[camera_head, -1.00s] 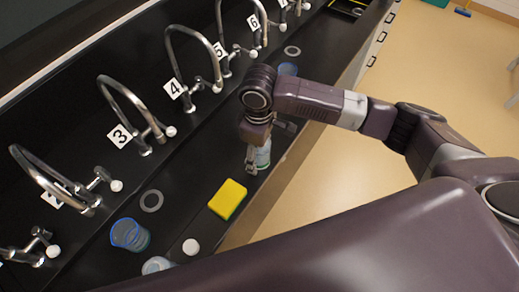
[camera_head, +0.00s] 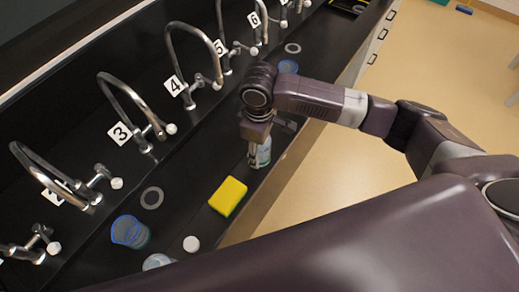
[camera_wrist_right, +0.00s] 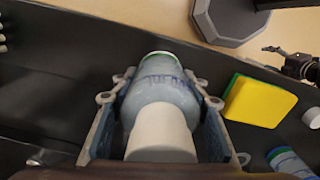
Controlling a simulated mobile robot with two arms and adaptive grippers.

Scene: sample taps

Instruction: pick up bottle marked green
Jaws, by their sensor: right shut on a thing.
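The bottle with a green band (camera_wrist_right: 165,95) has a bluish-grey body with handwriting, a white cap and a green ring at its far end. In the head view the bottle (camera_head: 264,153) is partly hidden behind my right gripper (camera_head: 257,158). In the right wrist view my right gripper (camera_wrist_right: 160,115) is shut on the bottle, one finger on each side. Whether it touches the counter is hard to tell. A dark gripper-like part, perhaps my left gripper (camera_wrist_right: 300,67), shows at the wrist view's right edge; its jaws are unclear.
A yellow sponge with a green side (camera_head: 228,196) lies near the bottle on the black counter (camera_head: 190,215). A blue-rimmed beaker (camera_head: 129,232), a white cap (camera_head: 191,244) and a grey ring (camera_head: 152,198) are nearby. Numbered taps (camera_head: 130,105) line the back.

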